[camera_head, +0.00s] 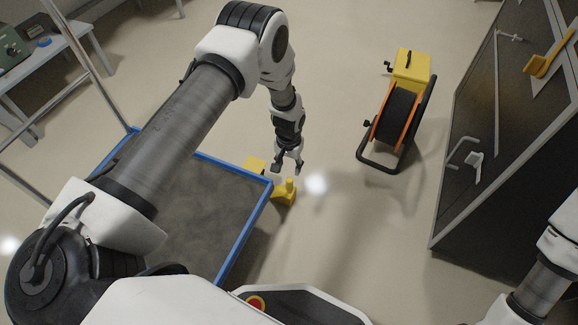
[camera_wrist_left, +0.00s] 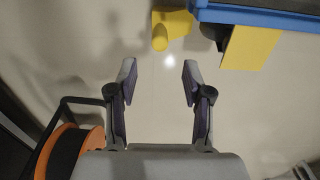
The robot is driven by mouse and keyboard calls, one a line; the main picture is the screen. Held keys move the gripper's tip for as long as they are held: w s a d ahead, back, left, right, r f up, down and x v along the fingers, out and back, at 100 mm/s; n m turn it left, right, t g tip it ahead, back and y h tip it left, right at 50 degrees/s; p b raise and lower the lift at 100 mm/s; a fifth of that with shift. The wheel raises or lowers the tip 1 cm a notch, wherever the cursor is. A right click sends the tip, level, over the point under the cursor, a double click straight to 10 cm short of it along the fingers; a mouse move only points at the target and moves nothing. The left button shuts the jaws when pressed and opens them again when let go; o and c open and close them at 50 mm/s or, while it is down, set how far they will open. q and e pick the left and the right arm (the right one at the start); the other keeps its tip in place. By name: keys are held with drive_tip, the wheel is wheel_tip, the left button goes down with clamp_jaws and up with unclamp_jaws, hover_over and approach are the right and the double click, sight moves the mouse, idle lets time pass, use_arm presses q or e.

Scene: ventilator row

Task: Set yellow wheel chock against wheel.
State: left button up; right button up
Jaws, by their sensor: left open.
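A yellow chock (camera_head: 285,193) with an upright round handle stands on the floor at the right corner of the blue-rimmed cart (camera_head: 245,237). It also shows at the top of the left wrist view (camera_wrist_left: 178,24). A second yellow piece (camera_head: 254,163), flat and sloped in the left wrist view (camera_wrist_left: 250,47), sits by the cart's edge. A dark rounded part, perhaps the wheel (camera_wrist_left: 214,33), shows between the two, mostly hidden under the cart. My left gripper (camera_head: 288,168) is open and empty above the floor beside the handled chock, apart from it. My right gripper is out of frame.
A cable reel (camera_head: 396,118) with orange rims and a yellow box stands on the floor to the right. A dark cabinet (camera_head: 500,130) lines the right side. A bench (camera_head: 45,75) is at the upper left. The floor between cart and reel is clear.

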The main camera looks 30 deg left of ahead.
sight(285, 194)
use_arm(q)
drive_tip(key=c, duration=0.7)
drive_tip(key=shift+s+a+m, duration=0.1)
drive_tip(key=shift+s+m, duration=0.1)
drive_tip(key=shift+m, duration=0.8)
clamp_jaws()
drive_tip(key=m, duration=0.3)
drive_tip(key=shift+w+r+g, duration=0.25)
drive_tip(key=shift+w+g, duration=0.05)
drive_tip(key=shift+w, duration=0.05)
drive_tip(key=w+d+f+m+y+b, duration=0.25)
drive_tip(key=d+f+m+b, duration=0.35)
drive_tip(key=d+f+m, duration=0.35)
drive_tip(key=shift+m, duration=0.95)
drive_tip(key=b+x, duration=0.2)
drive_tip(key=x, duration=0.2)
drive_tip(key=b+x, duration=0.3)
drive_tip(key=x, duration=0.1)
drive_tip(key=shift+s+a, duration=0.1)
drive_tip(key=shift+s, duration=0.15)
drive_tip(key=a, duration=0.1)
drive_tip(key=a+b, duration=0.1)
drive_tip(key=a, duration=0.1)
drive_tip(key=shift+s+a+r, duration=0.25)
drive_tip(key=shift+s+r, duration=0.05)
drive_tip(key=shift+s+a+r, duration=0.1)
drive_tip(key=shift+a, duration=0.1)
